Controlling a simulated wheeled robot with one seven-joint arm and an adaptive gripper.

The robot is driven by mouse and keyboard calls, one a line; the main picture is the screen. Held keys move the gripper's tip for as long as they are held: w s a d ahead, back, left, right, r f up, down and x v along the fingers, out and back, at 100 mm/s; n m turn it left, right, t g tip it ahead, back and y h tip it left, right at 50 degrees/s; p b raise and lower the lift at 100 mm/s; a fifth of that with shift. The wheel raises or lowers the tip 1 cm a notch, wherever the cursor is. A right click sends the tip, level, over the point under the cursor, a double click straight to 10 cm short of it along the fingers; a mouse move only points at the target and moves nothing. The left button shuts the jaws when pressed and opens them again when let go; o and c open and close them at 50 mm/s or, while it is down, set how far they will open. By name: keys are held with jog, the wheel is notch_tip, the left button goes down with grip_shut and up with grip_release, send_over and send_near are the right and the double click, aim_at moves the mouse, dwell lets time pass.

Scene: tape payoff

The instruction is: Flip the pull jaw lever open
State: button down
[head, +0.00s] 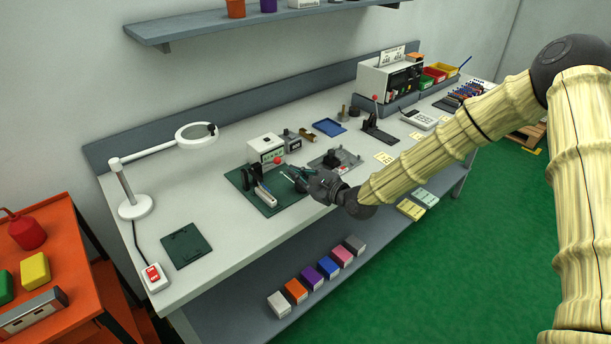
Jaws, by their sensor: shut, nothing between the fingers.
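A small tester stands on a dark green base plate (287,199) on the workbench. It has a white box (265,146) at the back and a dark upright jaw block with a pale side (265,193) at the front. A red knob (278,160) shows beside the white box. I cannot tell which small part is the pull jaw lever. My gripper (288,173) is shut and empty, above the base plate just right of the jaw block. Its fingertips point left toward the tester; whether they touch anything is too small to tell.
A magnifier lamp (135,206) stands at the left, with a flat dark green plate (186,246) and a red switch box (154,277) near the front edge. A grey fixture (335,161), a blue tray (328,127) and a red-knobbed lever press (377,122) stand to the right.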

jog(key=shift+p+x, duration=0.3)
jog(key=shift+x, duration=1.15)
jog(key=shift+r, duration=0.1)
jog(key=shift+d+r+p, duration=0.15)
jog(key=shift+p, duration=0.2)
